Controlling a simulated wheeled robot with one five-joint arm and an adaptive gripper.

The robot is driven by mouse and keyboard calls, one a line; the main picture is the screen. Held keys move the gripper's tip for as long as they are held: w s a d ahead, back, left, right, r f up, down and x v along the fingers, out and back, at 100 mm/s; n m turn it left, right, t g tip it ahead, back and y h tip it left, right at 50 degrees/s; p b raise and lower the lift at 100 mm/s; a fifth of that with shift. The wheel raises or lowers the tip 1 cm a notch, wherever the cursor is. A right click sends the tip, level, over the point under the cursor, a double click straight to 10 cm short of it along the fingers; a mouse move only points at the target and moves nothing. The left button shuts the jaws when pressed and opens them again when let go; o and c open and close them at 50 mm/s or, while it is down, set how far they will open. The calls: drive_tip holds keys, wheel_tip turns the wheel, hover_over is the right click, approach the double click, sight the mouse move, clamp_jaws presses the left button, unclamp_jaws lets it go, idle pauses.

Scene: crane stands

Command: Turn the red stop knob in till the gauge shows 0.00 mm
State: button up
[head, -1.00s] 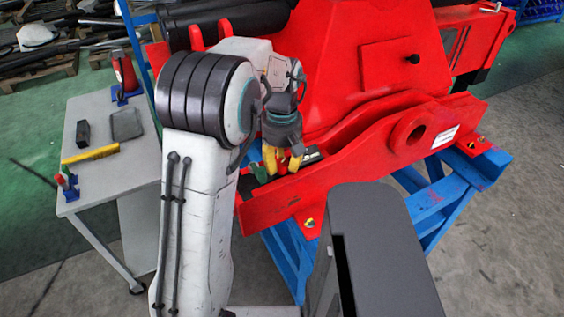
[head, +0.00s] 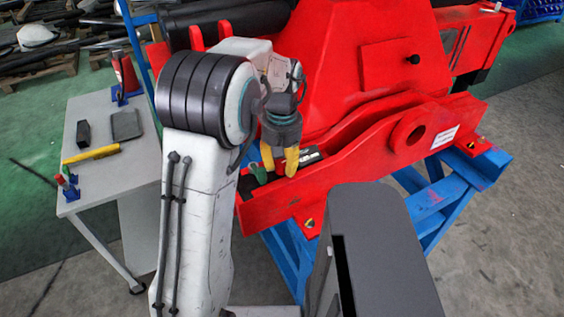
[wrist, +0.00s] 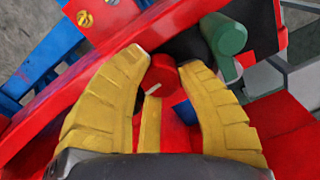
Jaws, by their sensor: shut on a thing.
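The red stop knob (wrist: 163,74) shows in the wrist view, a small round knob with a pale line on its face. My gripper (wrist: 164,62) has its two yellow ribbed fingers on either side of the knob, shut on it. In the head view my gripper (head: 280,168) points down at the red crane part (head: 355,160), and its fingers hide the knob.
A green cylindrical handle (wrist: 225,36) stands close beside the right finger. Blue stand beams (head: 440,200) carry the red part. A grey table (head: 90,180) at left holds a yellow-and-black tool (head: 90,155) and small dark items.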

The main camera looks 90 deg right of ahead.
drive_tip(key=shift+a+f, duration=0.15)
idle(0.3)
drive_tip(key=o, duration=0.8)
drive_tip(key=shift+c, duration=0.2)
drive_tip(key=shift+o, duration=0.7)
